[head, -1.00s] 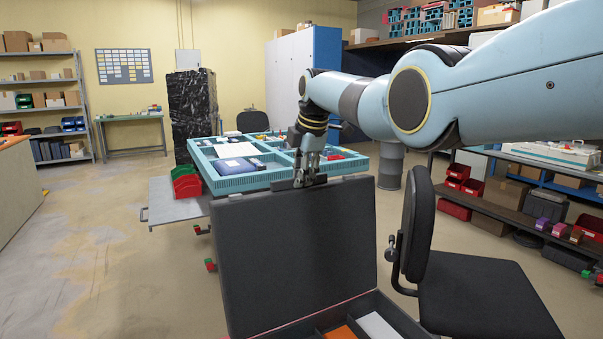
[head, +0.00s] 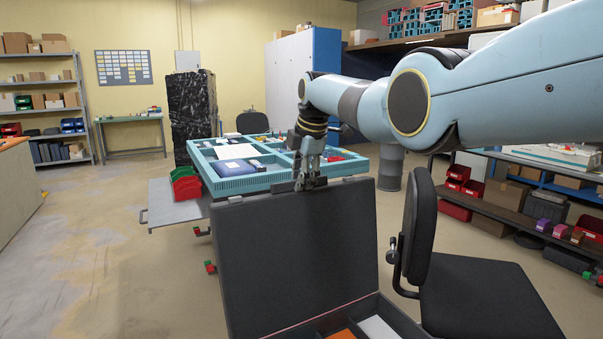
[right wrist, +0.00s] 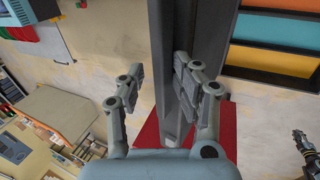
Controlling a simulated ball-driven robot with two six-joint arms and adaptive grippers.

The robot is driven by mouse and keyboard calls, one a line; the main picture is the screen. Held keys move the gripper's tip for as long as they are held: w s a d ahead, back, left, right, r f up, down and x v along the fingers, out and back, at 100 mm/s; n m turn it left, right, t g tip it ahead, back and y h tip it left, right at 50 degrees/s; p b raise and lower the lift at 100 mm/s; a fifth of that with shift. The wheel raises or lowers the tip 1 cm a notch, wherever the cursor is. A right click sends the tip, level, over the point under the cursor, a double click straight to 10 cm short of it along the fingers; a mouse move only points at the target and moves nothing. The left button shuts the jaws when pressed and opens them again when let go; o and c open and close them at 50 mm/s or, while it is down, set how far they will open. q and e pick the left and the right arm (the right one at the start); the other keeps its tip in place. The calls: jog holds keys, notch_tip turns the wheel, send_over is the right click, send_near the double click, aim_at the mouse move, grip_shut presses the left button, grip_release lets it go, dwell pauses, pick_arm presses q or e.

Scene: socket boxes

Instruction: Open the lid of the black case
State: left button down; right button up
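The black case stands in front of me with its lid (head: 300,250) raised, close to upright. Its base rim (head: 400,316) and part of the inside show at the bottom of the head view. My right gripper (head: 309,184) is at the lid's top edge. In the right wrist view its fingers (right wrist: 160,85) are apart, with the grey lid edge (right wrist: 195,25) running between and under them. They do not look clamped on it. A dark gripper (right wrist: 299,135), apparently my left, shows small at the right edge of the wrist view; its fingers are unclear.
A blue divided tray (head: 245,185) stands behind the lid. Red and green bins (head: 186,185) sit left of it. A black office chair (head: 485,295) is close on the right. Floor at left is clear.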

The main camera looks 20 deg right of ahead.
jog(key=shift+r, duration=0.35)
jog(key=v, duration=1.1)
jog(key=shift+s, duration=0.2)
jog(key=shift+d, duration=0.1)
